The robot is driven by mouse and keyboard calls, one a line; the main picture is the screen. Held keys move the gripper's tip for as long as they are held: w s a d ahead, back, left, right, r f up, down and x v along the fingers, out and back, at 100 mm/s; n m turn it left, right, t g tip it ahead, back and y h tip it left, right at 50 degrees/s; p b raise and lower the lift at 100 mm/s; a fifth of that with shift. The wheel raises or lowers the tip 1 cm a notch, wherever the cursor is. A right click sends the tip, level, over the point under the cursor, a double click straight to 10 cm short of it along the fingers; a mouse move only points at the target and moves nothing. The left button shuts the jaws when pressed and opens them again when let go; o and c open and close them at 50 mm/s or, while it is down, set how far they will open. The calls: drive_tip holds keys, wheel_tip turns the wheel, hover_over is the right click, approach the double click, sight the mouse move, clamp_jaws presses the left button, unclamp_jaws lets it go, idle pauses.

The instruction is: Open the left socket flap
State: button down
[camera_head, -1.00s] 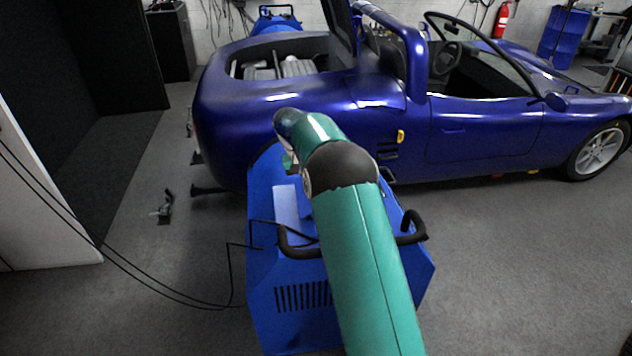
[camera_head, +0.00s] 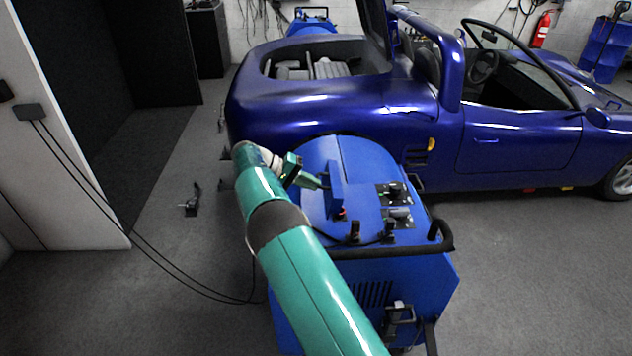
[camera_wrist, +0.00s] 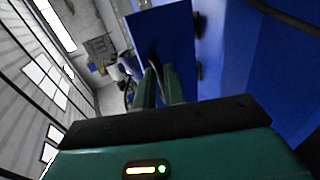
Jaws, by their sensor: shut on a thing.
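The blue hub dynamometer (camera_head: 375,260) stands beside the rear of the car. An upright blue plate (camera_head: 338,185) on its top, left of two black socket plates, looks like the left socket flap. Small orange-red parts show at its foot. My gripper (camera_head: 322,183) reaches it from the left, its fingers shut on the plate. In the wrist view the fingers (camera_wrist: 160,82) run up to the dark blue plate (camera_wrist: 163,35), their tips partly hidden against it. The black plates (camera_head: 393,193) on the right carry dark knobs or connectors.
A black handle bar (camera_head: 400,250) runs along the machine's near edge. The blue car (camera_head: 330,100) stands close behind. Cables (camera_head: 180,285) hang from a white wall panel (camera_head: 75,165) to the machine. Grey floor (camera_head: 540,270) is free at right.

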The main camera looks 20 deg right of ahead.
drive_tip(key=shift+a+f, duration=0.55)
drive_tip(key=shift+f, duration=0.3)
drive_tip(key=shift+d, duration=0.1)
drive_tip(key=c, duration=1.5)
unclamp_jaws()
drive_tip(key=shift+w+d+f, duration=0.1)
drive_tip(key=shift+a+r, duration=0.2)
drive_tip(key=shift+r, duration=0.15)
drive_tip(key=v, duration=0.7)
drive_tip(key=shift+a, duration=0.2)
drive_tip(key=shift+r, duration=0.15)
